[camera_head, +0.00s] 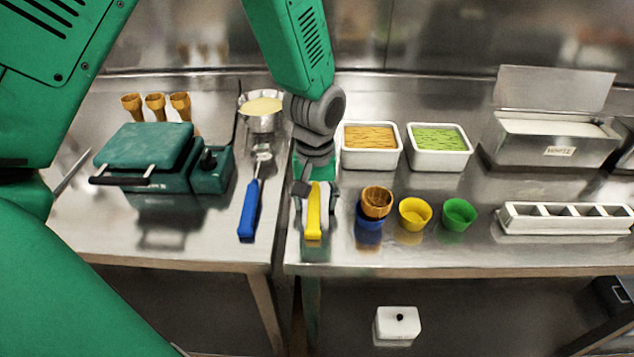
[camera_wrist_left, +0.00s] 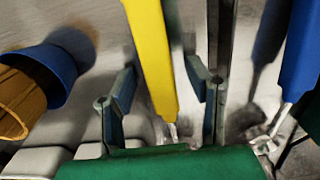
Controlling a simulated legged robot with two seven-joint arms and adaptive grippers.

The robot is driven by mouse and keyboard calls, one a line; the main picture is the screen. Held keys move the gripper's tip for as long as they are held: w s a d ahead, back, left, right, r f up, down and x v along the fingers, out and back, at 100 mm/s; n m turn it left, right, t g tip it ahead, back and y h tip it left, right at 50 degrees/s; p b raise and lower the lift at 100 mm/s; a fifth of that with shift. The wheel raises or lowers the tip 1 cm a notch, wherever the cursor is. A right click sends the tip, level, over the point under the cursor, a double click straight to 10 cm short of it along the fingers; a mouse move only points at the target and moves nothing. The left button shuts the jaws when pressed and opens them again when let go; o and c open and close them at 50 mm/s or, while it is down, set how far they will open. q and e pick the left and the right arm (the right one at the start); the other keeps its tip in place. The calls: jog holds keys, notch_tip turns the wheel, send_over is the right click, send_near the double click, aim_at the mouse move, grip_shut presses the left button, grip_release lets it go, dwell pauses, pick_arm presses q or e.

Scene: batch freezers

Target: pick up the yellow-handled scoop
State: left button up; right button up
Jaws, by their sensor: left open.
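The yellow-handled scoop lies on the steel counter with its yellow handle (camera_head: 313,215) pointing to the front edge. Its far end is hidden under my left arm in the head view. My left gripper (camera_head: 315,195) points down over the handle, with its fingers on either side. In the left wrist view the yellow handle (camera_wrist_left: 150,55) runs between the two open fingers of the left gripper (camera_wrist_left: 160,80), with gaps visible at both sides. I cannot tell how far the fingertips are above the counter. My right gripper is not in view.
A blue-handled scoop (camera_head: 250,208) lies just left. A blue cup (camera_head: 369,222) holding a waffle cup (camera_head: 377,201), a yellow cup (camera_head: 414,213) and a green cup (camera_head: 459,214) stand right. Two white tubs (camera_head: 371,162) (camera_head: 438,163) stand behind. A waffle iron (camera_head: 145,150) is farther left.

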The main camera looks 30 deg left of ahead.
pick_arm(q)
jog(key=shift+s, duration=0.1)
grip_shut()
jog(key=shift+r, duration=0.1)
